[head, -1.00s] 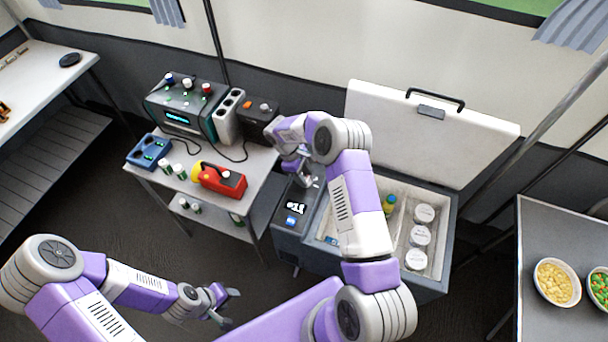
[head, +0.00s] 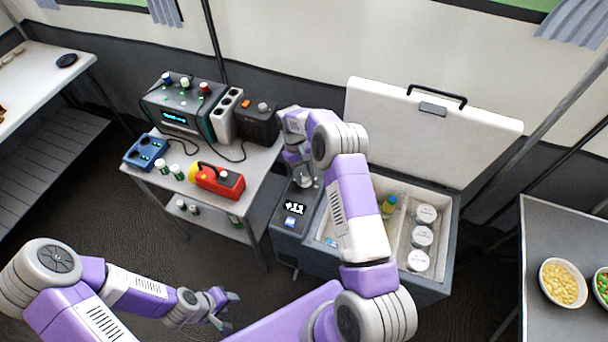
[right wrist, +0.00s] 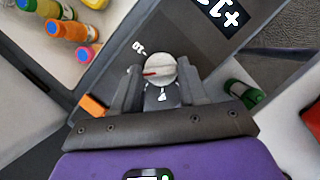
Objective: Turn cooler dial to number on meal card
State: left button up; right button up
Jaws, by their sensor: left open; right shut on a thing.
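The cooler (head: 452,235) stands open, with its white lid (head: 432,130) raised. Its dark control panel (head: 284,222) is on the left side. The lit display (head: 295,208) seems to read +12, though the last digit is not certain. My right gripper (head: 302,172) is at the panel. In the right wrist view, the right gripper (right wrist: 158,82) is shut on the round grey dial (right wrist: 160,70), which has a red pointer mark. My left gripper (head: 226,309) is open and empty, low over the floor. I cannot make out a meal card in either view.
A side table (head: 205,203) left of the cooler holds a dark device (head: 180,110), a red-yellow torch (head: 218,180) and small bottles. White-lidded tubs (head: 422,238) and bottles (head: 388,207) are inside the cooler. Food bowls (head: 562,284) stand on the right table.

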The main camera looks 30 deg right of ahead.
jog(key=shift+m, duration=0.6)
jog(key=shift+y, duration=0.3)
jog(key=o, duration=1.1)
jog(key=shift+c, duration=0.2)
jog(key=p+v, duration=0.1)
jog(key=v, duration=0.6)
jog(key=shift+r, duration=0.35)
jog(key=shift+w, duration=0.15)
